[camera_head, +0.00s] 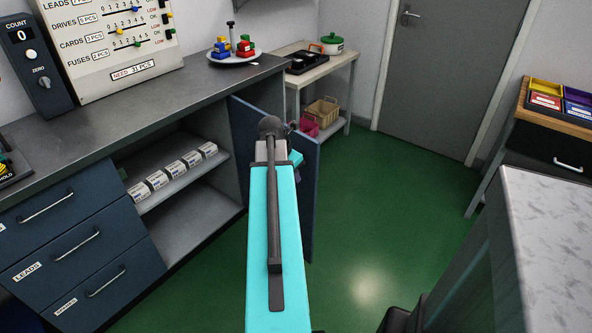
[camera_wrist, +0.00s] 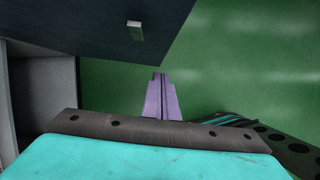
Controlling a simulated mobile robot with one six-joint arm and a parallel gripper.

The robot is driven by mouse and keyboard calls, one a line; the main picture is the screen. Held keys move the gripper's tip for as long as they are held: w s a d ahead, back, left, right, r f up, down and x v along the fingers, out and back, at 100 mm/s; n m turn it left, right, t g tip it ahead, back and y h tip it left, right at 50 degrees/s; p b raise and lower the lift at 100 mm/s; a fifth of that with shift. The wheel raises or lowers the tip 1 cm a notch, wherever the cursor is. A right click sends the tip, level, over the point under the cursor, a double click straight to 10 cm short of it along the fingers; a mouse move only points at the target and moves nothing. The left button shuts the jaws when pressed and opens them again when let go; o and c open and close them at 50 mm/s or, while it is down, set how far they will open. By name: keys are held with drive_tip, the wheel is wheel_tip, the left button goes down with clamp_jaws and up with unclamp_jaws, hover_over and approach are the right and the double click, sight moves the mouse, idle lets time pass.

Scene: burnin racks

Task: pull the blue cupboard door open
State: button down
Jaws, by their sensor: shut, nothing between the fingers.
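The blue cupboard door (camera_head: 309,200) stands wide open, swung out from the right side of the cupboard under the counter. My arm covers its middle in the head view. In the wrist view the door (camera_wrist: 85,25) is a dark panel across the top left, with a small pale handle (camera_wrist: 135,31) on it. My gripper (camera_wrist: 159,76) has purple fingers that are shut and empty. The fingertips are below the handle in that picture and look apart from it. In the head view the gripper is mostly hidden behind my arm.
The open cupboard has a shelf (camera_head: 165,185) with several white boxes. Blue drawers (camera_head: 65,240) are to its left. A low table (camera_head: 330,75) with baskets stands beyond the door. A marble-topped unit (camera_head: 550,220) is at right. Green floor between is clear.

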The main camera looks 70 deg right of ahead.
sight(307, 179)
drive_tip(key=shift+s+d+f, duration=0.4)
drive_tip(key=shift+d+f, duration=0.55)
drive_tip(key=shift+s+d+f, duration=0.45)
drive_tip(key=shift+d+f, duration=0.45)
drive_tip(key=shift+d, duration=0.1)
drive_tip(key=shift+s+d+f, duration=0.4)
drive_tip(key=shift+d+f, duration=0.55)
